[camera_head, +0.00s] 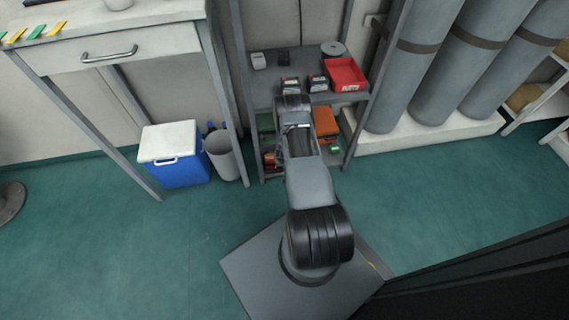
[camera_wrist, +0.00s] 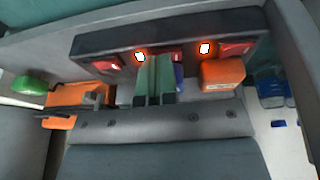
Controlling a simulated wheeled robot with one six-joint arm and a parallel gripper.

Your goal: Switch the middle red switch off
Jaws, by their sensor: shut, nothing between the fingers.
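In the wrist view a dark panel (camera_wrist: 90,45) runs across the top with three red switches and glowing orange-white lamps. The left red switch (camera_wrist: 103,65) and the right red switch (camera_wrist: 236,49) show at its ends. The middle red switch (camera_wrist: 178,57) shows only as a small red part beside my fingertips, so its position cannot be told. My gripper (camera_wrist: 157,62) is shut and empty, its green-looking fingers reaching up to the panel in front of the middle. Whether they touch the switch cannot be told. In the head view my arm hides the panel and gripper.
An orange box (camera_wrist: 222,74) sits just right of the fingers, with a blue thing (camera_wrist: 180,76) between. In the head view a grey shelf (camera_head: 262,93) holds a red bin (camera_head: 346,74). Grey cylinders (camera_head: 411,70) stand right; a blue cooler (camera_head: 178,165) stands left.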

